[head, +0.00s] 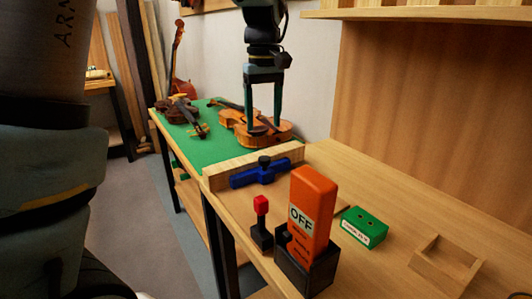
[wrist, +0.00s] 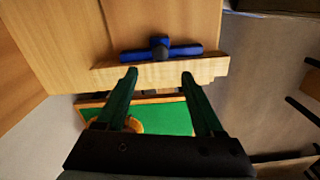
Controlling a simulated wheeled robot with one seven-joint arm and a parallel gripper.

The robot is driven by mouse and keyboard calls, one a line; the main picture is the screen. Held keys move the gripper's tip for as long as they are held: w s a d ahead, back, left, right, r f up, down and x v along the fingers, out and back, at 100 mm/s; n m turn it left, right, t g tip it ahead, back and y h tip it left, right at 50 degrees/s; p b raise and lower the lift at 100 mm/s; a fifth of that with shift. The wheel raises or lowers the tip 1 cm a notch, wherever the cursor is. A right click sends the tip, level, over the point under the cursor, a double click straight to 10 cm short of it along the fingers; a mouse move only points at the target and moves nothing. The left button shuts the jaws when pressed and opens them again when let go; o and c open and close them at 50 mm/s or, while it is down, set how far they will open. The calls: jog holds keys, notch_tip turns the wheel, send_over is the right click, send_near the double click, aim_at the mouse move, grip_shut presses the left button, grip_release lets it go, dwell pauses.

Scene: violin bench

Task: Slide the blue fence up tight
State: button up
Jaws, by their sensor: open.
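The blue fence (head: 272,171) is a blue bar with a dark round knob, lying on the wooden bench in front of a pale upright wooden strip. In the wrist view the blue fence (wrist: 188,49) lies just beyond the pale strip (wrist: 205,70). I cannot tell whether fence and strip touch. My gripper (head: 263,126) is open and empty, pointing down, above and behind the fence in the head view. In the wrist view the fingertips of my gripper (wrist: 159,75) stand apart, overlapping the strip, with the knob between and beyond them.
On the bench (head: 375,190) stand an orange block marked OFF (head: 313,210) in a black holder, a red-topped post (head: 261,215), a green labelled box (head: 364,228) and a shallow wooden tray (head: 420,262). Violins lie on a green mat (head: 178,142) behind. A shelf (head: 420,14) hangs upper right.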

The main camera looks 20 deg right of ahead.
aim_at(263, 158)
notch_tip(263, 158, down, 9)
jog(key=shift+f+p, duration=0.1)
jog(key=shift+p, duration=0.25)
grip_shut()
dwell(0.5)
dwell(0.9)
